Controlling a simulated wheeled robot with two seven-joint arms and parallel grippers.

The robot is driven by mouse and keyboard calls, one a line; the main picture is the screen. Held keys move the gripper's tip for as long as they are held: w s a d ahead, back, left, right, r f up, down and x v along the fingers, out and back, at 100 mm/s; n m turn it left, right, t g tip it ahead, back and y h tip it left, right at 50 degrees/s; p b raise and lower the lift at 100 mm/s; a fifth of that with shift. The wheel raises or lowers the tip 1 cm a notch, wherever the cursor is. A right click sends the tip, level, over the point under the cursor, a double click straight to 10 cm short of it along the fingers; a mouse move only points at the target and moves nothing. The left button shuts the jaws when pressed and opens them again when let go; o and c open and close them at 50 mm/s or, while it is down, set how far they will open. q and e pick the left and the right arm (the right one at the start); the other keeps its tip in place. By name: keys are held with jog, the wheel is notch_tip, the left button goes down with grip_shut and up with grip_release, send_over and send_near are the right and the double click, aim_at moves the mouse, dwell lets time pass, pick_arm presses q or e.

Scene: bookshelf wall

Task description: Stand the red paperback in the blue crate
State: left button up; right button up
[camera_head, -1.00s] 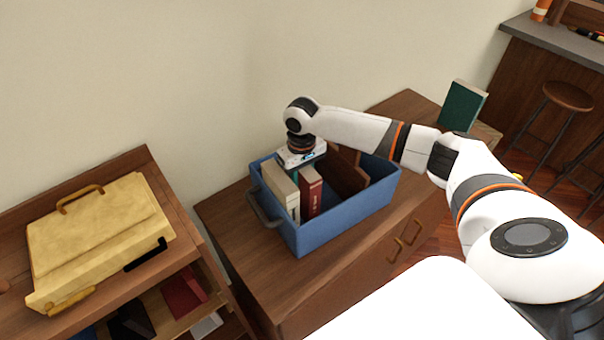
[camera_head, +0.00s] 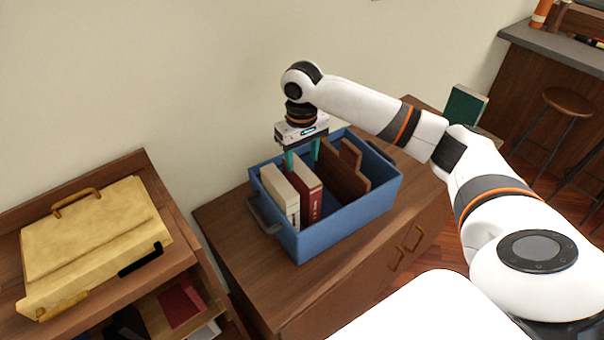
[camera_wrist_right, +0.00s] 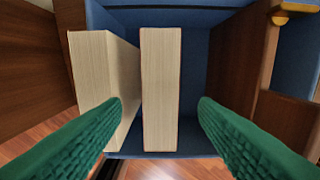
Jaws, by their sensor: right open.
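The red paperback (camera_head: 309,189) stands upright in the blue crate (camera_head: 345,218), beside a cream book (camera_head: 281,192) on its left. In the right wrist view the page edges of the red paperback (camera_wrist_right: 161,88) face the camera, with the cream book (camera_wrist_right: 98,85) close at its left. My right gripper (camera_head: 302,164) is open above the crate, over the red paperback. Its green fingers (camera_wrist_right: 160,112) show on both sides of the paperback in the wrist view, apart from it on the right. My left gripper is not in view.
Brown wooden dividers (camera_head: 345,175) stand in the right part of the crate. The crate sits on a wooden cabinet (camera_head: 237,245). A yellow case (camera_head: 95,240) lies on the left shelf unit. A green book (camera_head: 465,105) stands behind my right arm.

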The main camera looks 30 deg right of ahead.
jog(key=shift+r, duration=1.8)
